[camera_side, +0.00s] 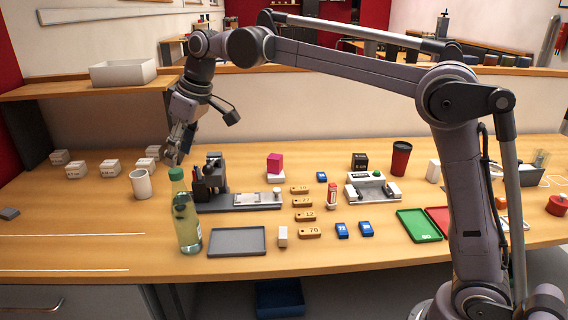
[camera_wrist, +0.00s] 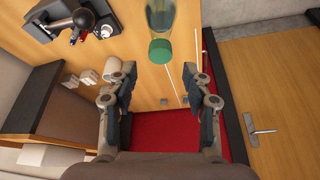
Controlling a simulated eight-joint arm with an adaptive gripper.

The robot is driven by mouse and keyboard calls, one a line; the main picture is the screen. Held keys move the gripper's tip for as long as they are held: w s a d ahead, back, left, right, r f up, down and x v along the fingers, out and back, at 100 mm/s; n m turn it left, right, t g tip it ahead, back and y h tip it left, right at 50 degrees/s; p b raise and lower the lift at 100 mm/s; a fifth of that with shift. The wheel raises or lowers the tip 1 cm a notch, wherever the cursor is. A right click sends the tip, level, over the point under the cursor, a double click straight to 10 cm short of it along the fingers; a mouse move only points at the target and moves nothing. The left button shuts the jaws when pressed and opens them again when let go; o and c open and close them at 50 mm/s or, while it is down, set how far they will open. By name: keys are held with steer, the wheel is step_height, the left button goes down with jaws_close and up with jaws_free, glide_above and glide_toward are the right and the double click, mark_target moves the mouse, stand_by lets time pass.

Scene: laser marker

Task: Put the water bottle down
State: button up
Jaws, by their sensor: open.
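The water bottle (camera_side: 187,222) is clear greenish plastic with a green cap. It stands upright on the wooden table near the front edge, left of the grey tray. My gripper (camera_side: 176,153) is just above and slightly left of the cap in the side view. In the wrist view the bottle (camera_wrist: 160,16) runs off the top edge, its cap lying just beyond and between the fingertips. My gripper (camera_wrist: 157,78) is open there, with nothing between its fingers and a visible gap to the cap.
A white mug (camera_side: 141,184) stands left of the bottle. A black and grey device (camera_side: 240,200) is right behind the bottle, and a grey tray (camera_side: 237,241) is to its right. White boxes (camera_side: 110,168) sit farther back. The front left table is mostly clear.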

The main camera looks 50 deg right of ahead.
steer(key=s+d+f+m+t+h, duration=0.1)
steer(key=s+d, duration=0.3)
steer(key=s, duration=0.3)
steer(key=s+d+m+t, duration=0.1)
steer(key=s+d+m, duration=0.1)
steer(key=s+d, duration=0.3)
steer(key=s+d+f+m+t+h, duration=0.1)
steer(key=s+d+f, duration=0.3)
steer(key=s+f, duration=0.9)
steer(key=s+m, duration=0.1)
steer(key=s, duration=0.1)
steer(key=shift+s+d+m, duration=0.2)
steer(key=shift+s+m, duration=0.1)
